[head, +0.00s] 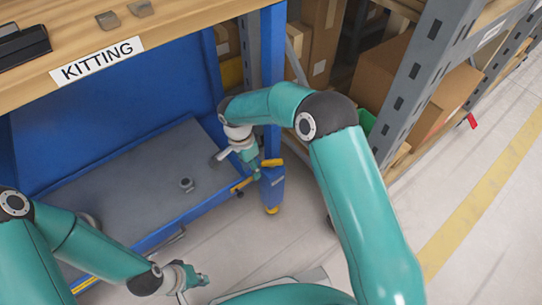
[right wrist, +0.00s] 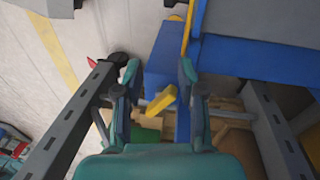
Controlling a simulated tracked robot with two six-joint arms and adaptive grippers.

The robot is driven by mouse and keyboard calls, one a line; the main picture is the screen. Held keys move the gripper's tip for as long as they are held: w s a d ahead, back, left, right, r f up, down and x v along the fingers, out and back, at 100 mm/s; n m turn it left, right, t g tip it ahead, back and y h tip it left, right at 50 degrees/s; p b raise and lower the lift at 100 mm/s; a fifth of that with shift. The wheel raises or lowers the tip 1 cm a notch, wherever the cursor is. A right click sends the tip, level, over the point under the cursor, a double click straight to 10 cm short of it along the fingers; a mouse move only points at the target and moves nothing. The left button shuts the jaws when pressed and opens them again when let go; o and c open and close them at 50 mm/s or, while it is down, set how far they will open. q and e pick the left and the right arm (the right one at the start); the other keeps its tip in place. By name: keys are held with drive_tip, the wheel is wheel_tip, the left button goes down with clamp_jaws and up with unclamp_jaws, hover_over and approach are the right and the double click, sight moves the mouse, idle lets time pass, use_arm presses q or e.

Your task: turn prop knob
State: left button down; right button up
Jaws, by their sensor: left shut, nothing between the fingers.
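The yellow knob (head: 271,163) sits at the top of a blue housing (head: 272,190) on the blue post at the bench's front right. My right gripper (head: 256,174) is beside the knob, pointing down. In the right wrist view, the right gripper (right wrist: 160,70) is open. The yellow knob (right wrist: 161,99) appears tilted between its two fingers, with gaps showing on both sides; I cannot tell the depth between them. My left gripper (head: 204,279) is shut and empty, low over the floor at the lower left, away from the knob.
The wooden bench top with the KITTING label (head: 97,62) is at upper left, above a grey lower deck (head: 130,180) with a small round fitting (head: 186,184). Grey shelving (head: 425,70) with cardboard boxes (head: 385,70) stands close right of the post.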

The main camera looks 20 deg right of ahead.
drive_tip(key=w+r+m+h, duration=0.35)
drive_tip(key=r+m, duration=0.35)
drive_tip(key=r, duration=0.6)
drive_tip(key=b, duration=0.6)
approach(271, 160)
drive_tip(key=shift+t, duration=0.3)
drive_tip(key=x, duration=0.9)
drive_tip(key=shift+s+d+f, duration=0.1)
drive_tip(key=shift+s, duration=0.2)
clamp_jaws()
drive_tip(key=shift+d, duration=0.2)
drive_tip(key=shift+a, duration=0.15)
